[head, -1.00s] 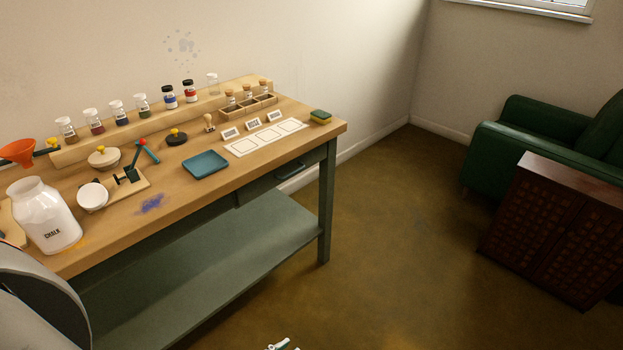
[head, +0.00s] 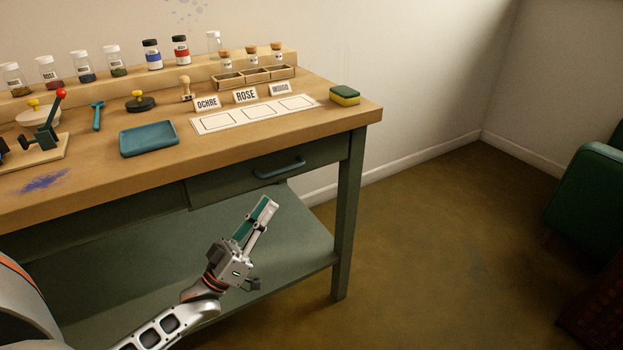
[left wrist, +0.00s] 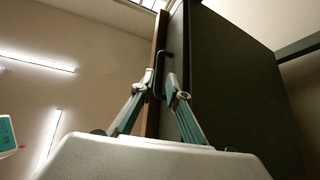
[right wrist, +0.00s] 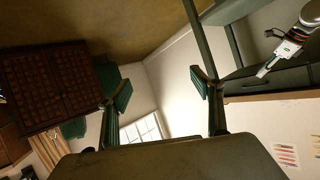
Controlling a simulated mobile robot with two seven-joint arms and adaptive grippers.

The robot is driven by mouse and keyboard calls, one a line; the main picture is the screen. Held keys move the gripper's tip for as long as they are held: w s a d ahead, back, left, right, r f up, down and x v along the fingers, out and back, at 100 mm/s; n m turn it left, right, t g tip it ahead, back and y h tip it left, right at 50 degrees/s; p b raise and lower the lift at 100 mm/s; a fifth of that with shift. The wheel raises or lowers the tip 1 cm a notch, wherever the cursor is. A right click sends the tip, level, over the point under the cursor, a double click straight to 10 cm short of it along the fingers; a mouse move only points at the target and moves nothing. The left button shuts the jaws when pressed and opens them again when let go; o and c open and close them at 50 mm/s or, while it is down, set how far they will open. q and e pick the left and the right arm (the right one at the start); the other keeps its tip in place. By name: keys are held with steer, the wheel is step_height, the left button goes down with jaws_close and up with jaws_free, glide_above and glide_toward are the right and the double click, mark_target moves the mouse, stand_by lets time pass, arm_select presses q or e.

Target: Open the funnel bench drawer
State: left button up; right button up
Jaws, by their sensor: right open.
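The green-grey bench drawer (head: 240,177) sits under the wooden top at the bench's right part, its front looking flush with the frame. Its blue-grey bar handle (head: 280,168) also shows in the left wrist view (left wrist: 158,75). My left gripper (head: 265,207) is below and just left of the handle, pointing up at it, apart from it in the head view. In its wrist view my left gripper (left wrist: 160,80) has its fingertips a little apart, with the handle seen between them. My right gripper (right wrist: 160,90) is open and empty, away from the drawer; the head view does not show it.
The bench top (head: 330,128) carries a teal tray (head: 148,139), name cards, jars and a sponge (head: 344,95). A lower shelf (head: 200,265) and a front leg (head: 347,215) are close to my left arm.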

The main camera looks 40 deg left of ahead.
mark_target(281, 172)
arm_select(q)
steer(key=shift+m+t+h, duration=0.5)
steer(key=shift+t, duration=0.1)
steer(key=x, duration=0.5)
steer(key=a+x, duration=0.1)
steer(key=x, duration=0.2)
steer(key=shift+s+r, duration=0.25)
steer(key=shift+r, duration=0.2)
steer(key=shift+w+d+r, duration=0.1)
steer(key=shift+w+r, duration=0.3)
steer(key=shift+w, duration=0.1)
jaws_close()
